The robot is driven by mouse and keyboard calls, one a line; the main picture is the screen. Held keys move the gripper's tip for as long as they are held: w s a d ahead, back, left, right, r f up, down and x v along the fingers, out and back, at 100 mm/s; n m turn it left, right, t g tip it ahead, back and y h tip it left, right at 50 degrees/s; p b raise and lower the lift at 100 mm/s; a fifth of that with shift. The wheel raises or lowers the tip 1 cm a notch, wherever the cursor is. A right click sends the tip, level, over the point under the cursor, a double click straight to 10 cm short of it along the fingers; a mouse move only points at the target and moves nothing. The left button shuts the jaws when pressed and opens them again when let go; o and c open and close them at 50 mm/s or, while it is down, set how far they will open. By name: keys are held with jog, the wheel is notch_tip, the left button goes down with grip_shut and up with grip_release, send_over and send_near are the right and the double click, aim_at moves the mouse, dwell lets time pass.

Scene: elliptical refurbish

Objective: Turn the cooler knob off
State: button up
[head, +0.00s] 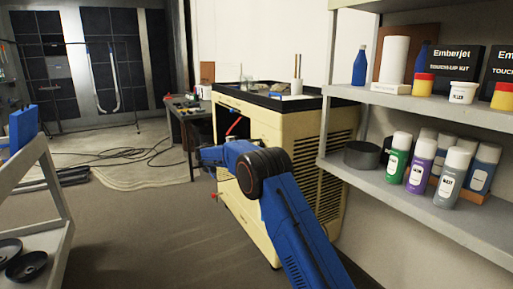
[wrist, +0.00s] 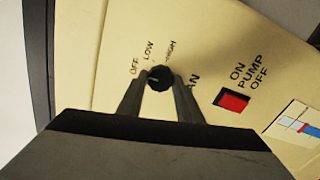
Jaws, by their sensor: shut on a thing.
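The cooler (head: 262,112) is a cream cabinet with louvred side vents, standing in the middle of the head view. In the wrist view its panel (wrist: 110,75) fills most of the picture, tilted. The black round cooler knob (wrist: 160,77) sits below the printed words OFF, LOW and HIGH, with FAN partly hidden. My gripper (wrist: 158,84) has one finger on each side of the knob and is shut on it. I cannot tell clearly which word the knob points to. In the head view my arm hides the knob, and the gripper is not clearly seen.
A red pump switch (wrist: 232,100) sits right of the knob. A shelf (head: 375,176) with spray cans stands close on the right. A grey cart (head: 50,190) stands at the left. Cables (head: 120,155) lie on the floor behind; open floor lies between cart and cooler.

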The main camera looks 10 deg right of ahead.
jog(key=shift+a, duration=0.15)
jog(key=o, duration=1)
jog(key=shift+o, duration=0.2)
jog(key=v, duration=1.7)
jog(key=shift+a, duration=0.15)
